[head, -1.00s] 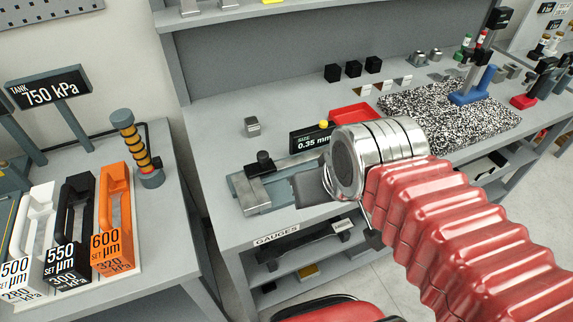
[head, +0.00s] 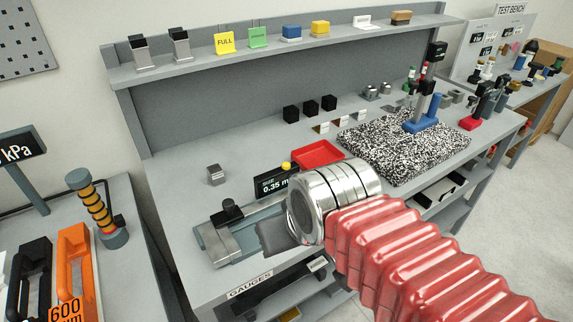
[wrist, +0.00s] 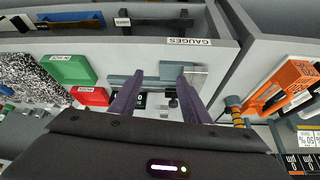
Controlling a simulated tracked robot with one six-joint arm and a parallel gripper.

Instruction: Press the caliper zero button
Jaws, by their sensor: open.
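The caliper is a grey metal bench device (head: 215,245) with a black knob, lying near the front edge of the workbench. Its black display (head: 268,184) reads 0.35 mm, partly covered by my arm. A yellow button (head: 286,166) shows at the top of the display. In the wrist view the caliper (wrist: 150,80) lies beyond my fingers, with part of the display (wrist: 140,101) between them. My gripper (wrist: 160,74) is open and empty, its two dark fingers apart above the caliper. In the head view my wrist hides most of the gripper. The button is not clear in the wrist view.
A red tray (head: 318,154) and a speckled slab (head: 405,150) with a blue stand lie to the right. A small metal block (head: 215,174) and black cubes (head: 310,107) stand behind. A shelf (head: 280,50) overhangs the back. Orange and black handled blocks stand on the left table.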

